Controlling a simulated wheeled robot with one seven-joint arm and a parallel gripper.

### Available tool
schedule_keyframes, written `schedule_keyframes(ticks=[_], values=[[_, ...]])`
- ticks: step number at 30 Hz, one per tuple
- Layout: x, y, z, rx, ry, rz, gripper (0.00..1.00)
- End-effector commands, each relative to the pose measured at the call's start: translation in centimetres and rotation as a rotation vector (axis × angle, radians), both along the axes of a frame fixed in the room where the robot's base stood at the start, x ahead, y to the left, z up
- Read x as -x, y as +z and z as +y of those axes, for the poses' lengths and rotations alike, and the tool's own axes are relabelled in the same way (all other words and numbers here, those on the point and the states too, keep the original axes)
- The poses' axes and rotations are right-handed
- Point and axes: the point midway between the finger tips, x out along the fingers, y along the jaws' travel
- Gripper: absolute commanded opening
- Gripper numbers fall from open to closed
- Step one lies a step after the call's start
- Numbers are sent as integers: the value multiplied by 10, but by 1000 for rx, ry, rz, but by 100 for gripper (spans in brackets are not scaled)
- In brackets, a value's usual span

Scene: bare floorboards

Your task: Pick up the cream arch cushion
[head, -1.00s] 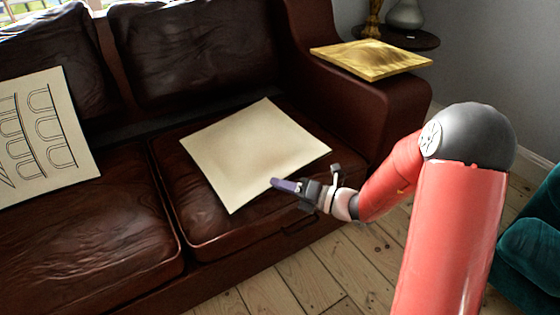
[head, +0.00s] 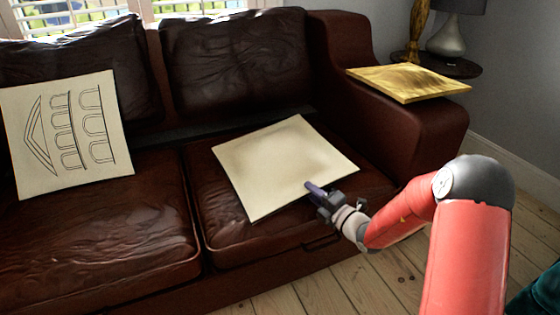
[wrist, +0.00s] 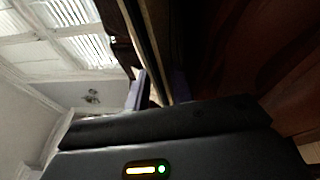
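A cream cushion with black arch drawings (head: 68,132) leans against the sofa's left backrest. A plain cream cushion (head: 280,160), its upper face showing no drawing, lies on the right seat. My gripper (head: 316,190) is at that plain cushion's front right edge, far from the arch-drawn one. In the wrist view the plain cushion's edge (wrist: 150,45) runs between my two purple fingers (wrist: 158,90). A gap shows between the left finger and the cushion, so the gripper looks open around the edge. The lower finger is hidden in the head view.
The dark brown leather sofa (head: 110,235) has a high right armrest, with a gold cushion (head: 408,82) on top. A round side table (head: 445,66) with a lamp base (head: 446,38) stands behind it. Bare floorboards (head: 370,285) lie in front.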

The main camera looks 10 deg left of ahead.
Motion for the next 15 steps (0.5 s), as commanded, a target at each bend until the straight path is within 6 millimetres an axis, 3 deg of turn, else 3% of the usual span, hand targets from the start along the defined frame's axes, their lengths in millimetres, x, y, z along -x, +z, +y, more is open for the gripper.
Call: schedule_keyframes(ticks=[7,12,15], values=[[-1,0,1,0,0,0,22],[-1,0,1,1,0,-1,0],[-1,0,1,1,0,-1,0]])
